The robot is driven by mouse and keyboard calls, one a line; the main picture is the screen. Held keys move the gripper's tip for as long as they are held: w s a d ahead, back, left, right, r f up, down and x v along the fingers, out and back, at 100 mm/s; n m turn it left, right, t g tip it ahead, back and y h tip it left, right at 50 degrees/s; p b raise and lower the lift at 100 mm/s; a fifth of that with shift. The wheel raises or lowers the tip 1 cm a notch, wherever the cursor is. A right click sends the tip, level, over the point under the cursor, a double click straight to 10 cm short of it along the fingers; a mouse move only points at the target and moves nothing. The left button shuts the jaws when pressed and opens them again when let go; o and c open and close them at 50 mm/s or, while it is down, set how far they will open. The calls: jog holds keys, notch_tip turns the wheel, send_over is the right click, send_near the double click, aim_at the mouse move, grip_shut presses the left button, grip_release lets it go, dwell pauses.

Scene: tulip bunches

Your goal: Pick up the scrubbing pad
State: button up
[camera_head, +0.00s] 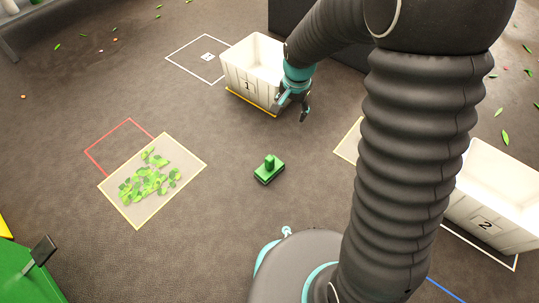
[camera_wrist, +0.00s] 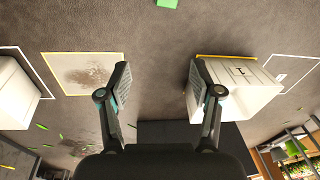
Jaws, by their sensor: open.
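The scrubbing pad is a green block with an upright knob-like handle (camera_head: 268,170) on the dark floor, in the middle of the head view. Part of it shows as a small green patch at the top edge of the wrist view (camera_wrist: 167,3). My gripper (camera_head: 295,103) is up and to the right of the pad in the head view, beside the white crate marked 1 (camera_head: 238,77). In the wrist view my gripper (camera_wrist: 159,75) has its two fingers wide apart with nothing between them. The gripper and pad are apart.
A yellow-edged mat with green leaves (camera_head: 118,188) lies left. Another yellow-edged mat, with a brown stain (camera_wrist: 52,72), shows in the wrist view. White crate 2 (camera_head: 488,208) stands right, partly behind my arm. The floor around the pad is clear.

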aim_at(270, 158)
jog(key=w+a+f+m, duration=0.1)
jog(key=a+f, duration=0.1)
jog(key=f, duration=0.6)
jog(key=w+a+f+m+g, duration=0.1)
jog(key=a+f, duration=0.1)
jog(key=f, duration=0.7)
jog(key=w+a+f, duration=0.1)
jog(key=a+f, duration=0.1)
jog(key=f, duration=0.7)
jog(key=shift+w+m+g, duration=0.1)
jog(key=shift+m+g, duration=0.3)
jog(key=shift+w+a+f+b, duration=0.1)
jog(key=shift+f+b, duration=0.15)
jog(key=shift+f, duration=1.2)
jog(key=shift+w+a+f+b, duration=0.1)
jog(key=shift+f+b, duration=0.1)
jog(key=shift+f, duration=1.25)
grip_shut()
